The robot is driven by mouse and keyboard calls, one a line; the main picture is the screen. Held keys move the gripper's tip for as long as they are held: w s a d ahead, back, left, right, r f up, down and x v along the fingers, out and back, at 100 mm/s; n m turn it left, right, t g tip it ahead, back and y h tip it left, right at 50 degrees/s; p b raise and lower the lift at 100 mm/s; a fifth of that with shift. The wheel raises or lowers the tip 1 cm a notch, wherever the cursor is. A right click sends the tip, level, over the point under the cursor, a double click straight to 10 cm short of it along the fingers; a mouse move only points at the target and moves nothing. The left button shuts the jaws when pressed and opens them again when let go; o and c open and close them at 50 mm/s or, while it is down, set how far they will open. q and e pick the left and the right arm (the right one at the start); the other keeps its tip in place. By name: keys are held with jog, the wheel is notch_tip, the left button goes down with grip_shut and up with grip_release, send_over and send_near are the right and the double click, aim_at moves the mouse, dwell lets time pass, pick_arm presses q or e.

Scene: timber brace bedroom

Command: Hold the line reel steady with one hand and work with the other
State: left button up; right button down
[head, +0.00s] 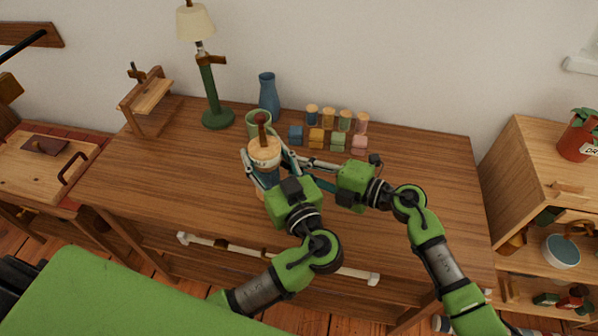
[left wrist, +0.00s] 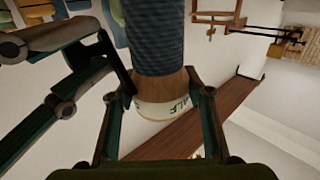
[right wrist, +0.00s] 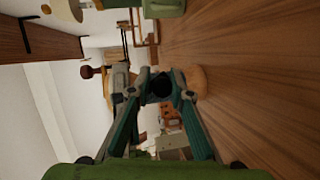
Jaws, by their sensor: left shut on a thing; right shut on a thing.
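The line reel (head: 264,151) stands upright on the wooden table (head: 410,170), left of its middle. It has pale wooden ends, dark blue line around its body and a dark red knob on top. It also shows in the left wrist view (left wrist: 155,55), with lettering on the near wooden end. My left gripper (head: 264,168) is shut on the reel, one finger on each side. My right gripper (head: 288,166) comes from the right and is shut on the reel too; its fingertips close on the dark body in the right wrist view (right wrist: 162,86). The exact contact is partly hidden.
Behind the reel stand a green cup (head: 258,118), a blue vase (head: 269,97) and a green lamp (head: 215,95). Several small blocks and jars (head: 328,118) stand at the back middle. A wooden stand (head: 146,100) is at the back left. The table's right side is clear.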

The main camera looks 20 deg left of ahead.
jog(key=n, duration=0.3)
jog(key=shift+w+r+t+y, duration=0.3)
jog(key=shift+w+r+t, duration=0.05)
jog(key=shift+r+t, duration=0.05)
jog(key=shift+w+r+n+y, duration=0.2)
jog(key=shift+r+n, duration=0.1)
jog(key=shift+n, duration=0.45)
jog(key=shift+w+r+n+y, duration=0.1)
jog(key=shift+r+n+y, duration=0.15)
jog(key=shift+n, duration=0.5)
jog(key=shift+t, duration=0.3)
jog(key=c, duration=1.9)
grip_release()
jog(key=shift+a+r, duration=0.1)
jog(key=v, duration=0.8)
